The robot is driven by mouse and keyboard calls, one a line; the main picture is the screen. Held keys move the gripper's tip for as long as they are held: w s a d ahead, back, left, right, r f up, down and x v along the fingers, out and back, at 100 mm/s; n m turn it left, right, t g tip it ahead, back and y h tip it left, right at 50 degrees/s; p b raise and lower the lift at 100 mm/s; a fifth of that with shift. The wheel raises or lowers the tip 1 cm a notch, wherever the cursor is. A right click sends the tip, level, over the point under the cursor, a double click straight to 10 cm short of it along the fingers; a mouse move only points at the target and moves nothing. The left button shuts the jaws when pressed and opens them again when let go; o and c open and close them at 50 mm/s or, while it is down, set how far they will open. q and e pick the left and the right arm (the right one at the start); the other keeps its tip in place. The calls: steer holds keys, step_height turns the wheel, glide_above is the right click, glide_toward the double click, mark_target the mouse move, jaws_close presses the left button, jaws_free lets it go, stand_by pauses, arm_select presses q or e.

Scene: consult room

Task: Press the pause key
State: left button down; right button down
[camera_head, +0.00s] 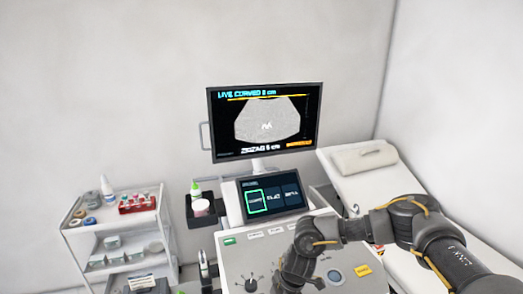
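The ultrasound machine's control panel (243,262) is in the lower middle of the view. It has a green key (230,241) at its upper left, a yellow key (363,270) at its right, a row of pale keys along the top, knobs and a round trackball (335,276). The lettering on the keys is too small to read, so I cannot tell which is the pause key. My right arm comes in from the right and its gripper (288,283) hangs over the middle of the panel, hiding part of it. Its fingertips are not clear. My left gripper is out of view.
A monitor (266,121) with a live scan and a touchscreen (271,195) stand behind the panel. A trolley (120,231) with bottles and tubes is at the left. An exam bed (369,188) is at the right. A holder tray (204,216) sticks out left of the touchscreen.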

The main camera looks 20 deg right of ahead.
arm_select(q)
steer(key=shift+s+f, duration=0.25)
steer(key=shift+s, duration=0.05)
arm_select(e)
steer(key=shift+f, duration=0.6)
steer(key=shift+r, duration=0.1)
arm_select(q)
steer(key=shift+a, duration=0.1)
arm_select(e)
steer(key=shift+a+v, duration=0.25)
steer(key=shift+v, duration=0.85)
steer(key=shift+a+v, duration=0.3)
steer(key=shift+v, duration=0.8)
steer(key=shift+a+v, duration=0.25)
steer(key=shift+v, duration=0.85)
steer(key=shift+r, duration=0.2)
steer(key=s+r, duration=0.6)
steer(key=s, duration=0.2)
